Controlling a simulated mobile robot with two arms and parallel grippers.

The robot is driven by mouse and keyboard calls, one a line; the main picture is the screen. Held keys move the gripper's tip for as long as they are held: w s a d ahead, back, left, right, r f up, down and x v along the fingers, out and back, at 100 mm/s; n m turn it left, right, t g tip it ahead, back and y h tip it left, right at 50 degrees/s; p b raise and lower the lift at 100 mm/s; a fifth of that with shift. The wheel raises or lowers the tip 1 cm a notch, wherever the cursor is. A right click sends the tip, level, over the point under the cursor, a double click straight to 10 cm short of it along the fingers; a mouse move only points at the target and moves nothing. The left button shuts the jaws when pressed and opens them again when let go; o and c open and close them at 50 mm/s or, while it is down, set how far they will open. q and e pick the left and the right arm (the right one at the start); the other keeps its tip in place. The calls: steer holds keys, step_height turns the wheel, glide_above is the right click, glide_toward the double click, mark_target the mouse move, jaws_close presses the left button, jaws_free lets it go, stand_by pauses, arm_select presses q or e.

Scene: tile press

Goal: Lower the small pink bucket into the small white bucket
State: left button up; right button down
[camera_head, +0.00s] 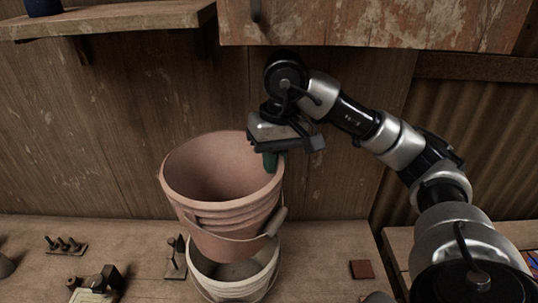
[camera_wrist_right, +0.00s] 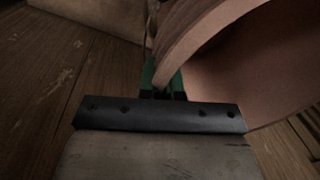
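The small pink bucket (camera_head: 225,215) hangs tilted above the small white bucket (camera_head: 235,285) in the head view. My right gripper (camera_head: 270,160) is shut on the pink bucket's rim at its right side. In the right wrist view the green fingertips (camera_wrist_right: 162,80) pinch the rim of the pink bucket (camera_wrist_right: 240,50). The white bucket stands upright on the bench, its mouth partly hidden by the pink bucket. The pink bucket's base overlaps the white bucket's opening in the picture; I cannot tell whether they touch. My left gripper is not in view.
A metal bracket (camera_head: 176,258) and several tools sit to the left. A shelf (camera_head: 120,17) and a cabinet (camera_head: 370,22) hang above.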

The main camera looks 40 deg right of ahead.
steer(key=shift+f, duration=0.45)
steer(key=shift+w+f+b, duration=0.15)
steer(key=shift+f+b, duration=0.15)
arm_select(q)
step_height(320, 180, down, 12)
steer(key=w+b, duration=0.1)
steer(key=b, duration=1)
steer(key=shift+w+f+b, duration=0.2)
steer(key=shift+b, duration=0.1)
arm_select(e)
step_height(320, 180, down, 12)
steer(key=shift+w+f, duration=0.1)
steer(key=shift+f, duration=0.15)
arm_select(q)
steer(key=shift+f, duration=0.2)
arm_select(e)
steer(key=shift+f, duration=0.2)
steer(key=shift+f+b, duration=0.95)
steer(key=shift+b, duration=0.2)
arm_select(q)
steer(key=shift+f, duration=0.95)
